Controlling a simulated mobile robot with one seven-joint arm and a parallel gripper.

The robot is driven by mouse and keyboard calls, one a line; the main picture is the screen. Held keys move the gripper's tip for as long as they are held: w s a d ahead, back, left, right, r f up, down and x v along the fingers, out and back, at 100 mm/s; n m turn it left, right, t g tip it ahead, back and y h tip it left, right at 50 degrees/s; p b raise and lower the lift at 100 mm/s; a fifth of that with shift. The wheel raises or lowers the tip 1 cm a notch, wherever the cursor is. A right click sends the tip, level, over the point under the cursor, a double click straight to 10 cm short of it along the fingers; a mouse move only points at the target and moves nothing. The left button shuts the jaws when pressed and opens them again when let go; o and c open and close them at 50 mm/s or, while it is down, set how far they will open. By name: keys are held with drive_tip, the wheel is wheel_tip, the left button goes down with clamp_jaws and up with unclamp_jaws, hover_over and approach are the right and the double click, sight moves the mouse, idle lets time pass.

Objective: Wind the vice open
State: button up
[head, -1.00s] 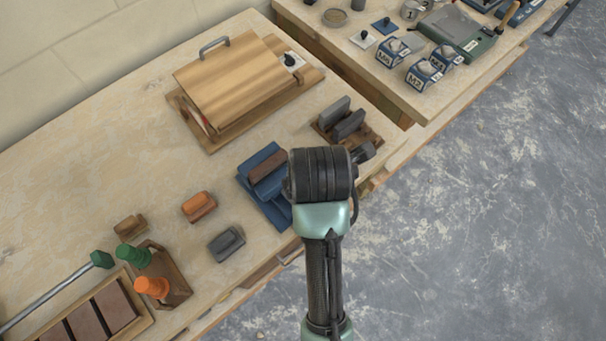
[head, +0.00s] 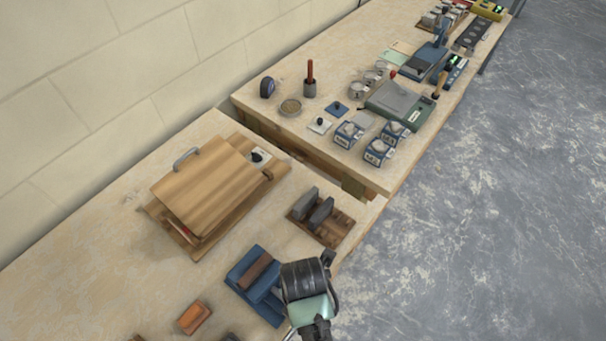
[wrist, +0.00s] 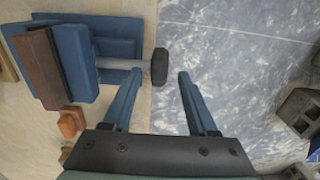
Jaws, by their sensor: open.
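The blue vice (head: 262,291) with a brown wooden jaw face stands at the workbench's front edge in the head view. In the wrist view the vice (wrist: 92,68) is at upper left, with its brown jaw face (wrist: 40,68) on the left. A grey screw runs right from it to a black knob (wrist: 160,67), past the bench edge. My gripper (wrist: 160,74) is open, its two blue fingers pointing at the knob. The knob appears between the fingertips with space on both sides; I cannot tell its depth. In the head view my wrist hides the knob and fingers.
A wooden board with a handle (head: 205,185) lies at the back of the bench. A wooden rack with grey blocks (head: 322,218) stands beyond the vice. An orange block (head: 195,317) lies nearer. A second bench (head: 290,125) holds weights and instruments. Open floor (head: 470,230) lies right.

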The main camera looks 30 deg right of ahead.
drive_tip(key=shift+f, duration=2.2)
clamp_jaws()
